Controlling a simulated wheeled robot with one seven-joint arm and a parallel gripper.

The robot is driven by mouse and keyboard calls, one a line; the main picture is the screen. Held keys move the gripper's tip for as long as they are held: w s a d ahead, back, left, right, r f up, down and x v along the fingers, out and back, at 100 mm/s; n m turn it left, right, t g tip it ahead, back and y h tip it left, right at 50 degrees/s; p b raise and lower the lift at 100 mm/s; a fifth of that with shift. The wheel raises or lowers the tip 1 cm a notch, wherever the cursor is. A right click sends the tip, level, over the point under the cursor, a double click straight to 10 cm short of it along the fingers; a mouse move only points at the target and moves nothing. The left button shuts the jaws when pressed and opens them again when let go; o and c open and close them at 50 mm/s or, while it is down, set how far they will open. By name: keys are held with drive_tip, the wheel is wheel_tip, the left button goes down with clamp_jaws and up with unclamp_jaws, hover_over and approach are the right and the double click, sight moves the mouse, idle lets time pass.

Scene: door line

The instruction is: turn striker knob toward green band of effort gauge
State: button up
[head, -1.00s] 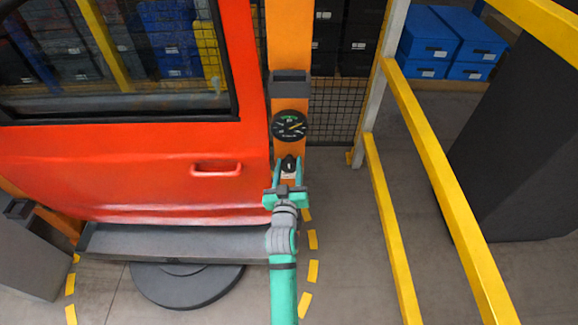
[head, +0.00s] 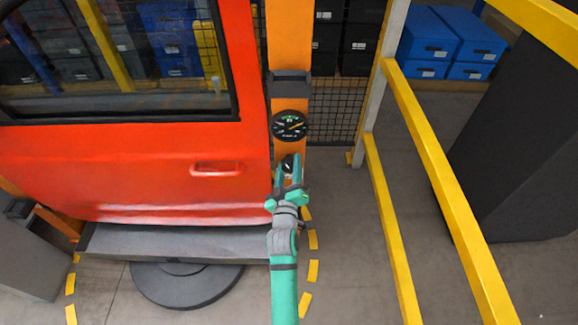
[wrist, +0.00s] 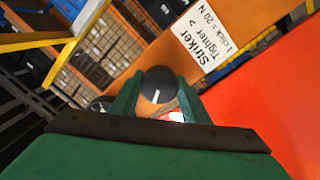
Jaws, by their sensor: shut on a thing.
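The striker knob (wrist: 157,86) is a black round knob with a white line, on the orange post. In the wrist view it sits between the green fingers of my gripper (wrist: 158,104), which is shut on it. In the head view the knob (head: 289,162) shows just above my gripper (head: 289,174), partly hidden by the fingers. The effort gauge (head: 290,126) is a black dial above the knob, with a green band at its top. Its yellowish needle appears to point right and slightly up, off the green band; the exact reading is too small to tell.
A white label (wrist: 203,38) beside the knob reads "Striker Tighter > 1 click = 20 N". The red door (head: 130,170) stands close on the left. Yellow rails (head: 440,180) run along the right. Grey floor lies between post and rails.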

drive_tip(key=shift+d+r, duration=0.1)
drive_tip(key=o, duration=1)
drive_tip(key=shift+w, duration=0.1)
drive_tip(key=shift+o, duration=0.2)
drive_tip(key=shift+s, duration=0.2)
drive_tip(key=s, duration=1)
drive_tip(key=shift+s+a+f, duration=0.25)
drive_tip(key=shift+a, duration=0.15)
